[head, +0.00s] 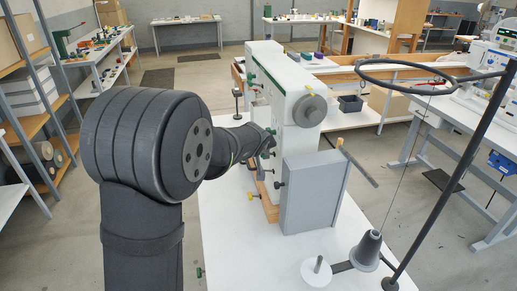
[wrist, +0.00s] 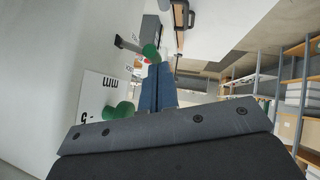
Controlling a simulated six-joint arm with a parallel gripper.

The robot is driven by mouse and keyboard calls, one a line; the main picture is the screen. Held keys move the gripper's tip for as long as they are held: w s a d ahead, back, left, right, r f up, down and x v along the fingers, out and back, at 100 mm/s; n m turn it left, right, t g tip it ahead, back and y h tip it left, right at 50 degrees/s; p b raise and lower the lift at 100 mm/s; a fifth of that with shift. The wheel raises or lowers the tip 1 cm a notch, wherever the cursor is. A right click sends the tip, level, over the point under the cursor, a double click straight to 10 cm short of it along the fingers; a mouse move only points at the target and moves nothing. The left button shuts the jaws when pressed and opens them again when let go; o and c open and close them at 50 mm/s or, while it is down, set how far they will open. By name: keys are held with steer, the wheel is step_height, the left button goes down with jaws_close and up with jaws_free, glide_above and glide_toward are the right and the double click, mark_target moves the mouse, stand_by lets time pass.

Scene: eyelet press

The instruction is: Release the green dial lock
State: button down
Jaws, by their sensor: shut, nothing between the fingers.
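The white press machine (head: 300,85) stands on the white table, with small green knobs along its left side. In the wrist view one round green knob (wrist: 150,51) is beside the fingertips, and a larger green knob (wrist: 122,110) sits on a white plate with black markings. I cannot tell which of them is the dial lock. My gripper (wrist: 157,68) is shut and empty, its blue fingers close to the upper green knob; I cannot tell if they touch it. In the head view my arm reaches to the machine's left side and the fingertips are hard to make out.
A grey box (head: 314,190) stands at the machine's near end. A thread stand with a dark cone (head: 367,250) and a large black ring (head: 408,77) occupies the right side. Shelves line the far left.

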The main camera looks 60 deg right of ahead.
steer(key=shift+f, duration=0.15)
steer(key=shift+w+a+f, duration=0.15)
steer(key=shift+w+f, duration=0.05)
steer(key=shift+f, duration=0.5)
steer(key=shift+w+a+f, duration=0.15)
steer(key=shift+a+f, duration=0.05)
steer(key=shift+f, duration=0.45)
steer(key=shift+w+a+f, duration=0.15)
steer(key=shift+w+f, duration=0.05)
steer(key=shift+f, duration=0.5)
steer(key=shift+r, duration=0.1)
steer(key=shift+r, duration=0.75)
